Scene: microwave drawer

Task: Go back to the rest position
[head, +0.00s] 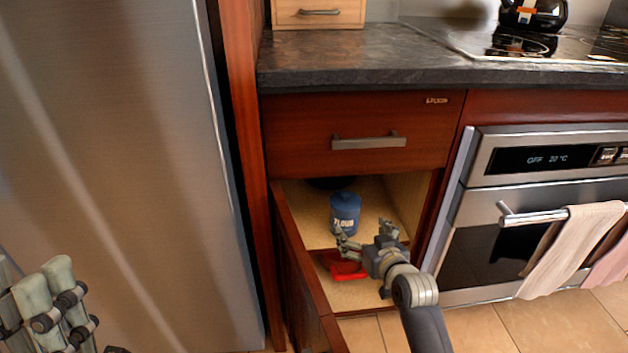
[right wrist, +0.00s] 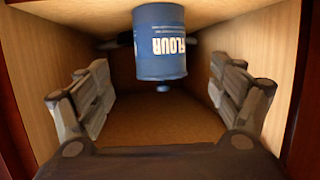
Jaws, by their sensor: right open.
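My right gripper (head: 365,236) reaches into the open cabinet under the counter. In the right wrist view its two fingers (right wrist: 160,80) are spread wide with nothing held between them. A blue flour canister (head: 345,213) stands on the cabinet shelf just beyond the gripper. In the right wrist view the canister (right wrist: 160,45) appears upside down, centred beyond the fingers and apart from them. My left gripper (head: 55,300) is at the lower left of the head view, in front of the fridge. Its jaw opening does not show clearly.
The cabinet door (head: 297,270) is open on the left of the right arm. A red object (head: 345,270) lies low in the cabinet. The drawer (head: 290,135) above is shut. The oven (head: 480,235) with hanging towels (head: 570,250) is on the right, the fridge (head: 110,160) on the left.

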